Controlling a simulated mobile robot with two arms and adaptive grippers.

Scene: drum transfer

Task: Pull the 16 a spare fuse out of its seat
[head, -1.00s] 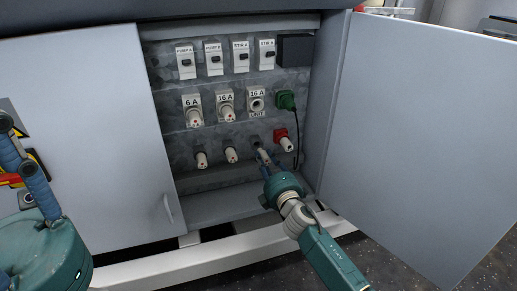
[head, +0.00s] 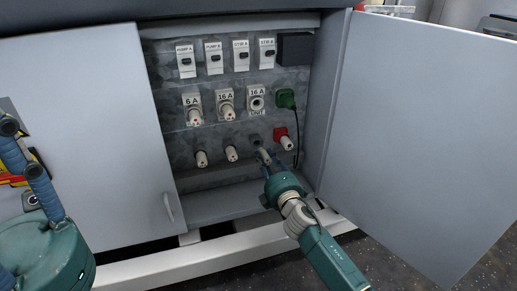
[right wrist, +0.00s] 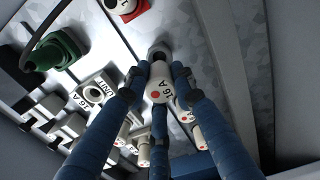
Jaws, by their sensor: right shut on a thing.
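The 16 A spare fuse (right wrist: 158,92) is white with a red dot and a "16 A" mark on its end. My right gripper (head: 263,156) is shut on it, with the blue fingers around it in the right wrist view. In the head view the fuse (head: 266,157) sits just below and in front of its dark grey seat (head: 255,140). The seat (right wrist: 158,51) shows behind the fuse in the right wrist view. I cannot tell whether the fuse's inner end is fully clear of it. My left gripper (head: 22,160) is partly in view at the left edge, its opening unclear.
Two white fuses (head: 231,153) stand left of the seat; a red-based one (head: 284,140) stands close on its right. Above are the labelled holders, including an open 16 A UNIT holder (head: 256,103), and a green plug (head: 285,99) with a hanging cable. Open doors flank the cabinet.

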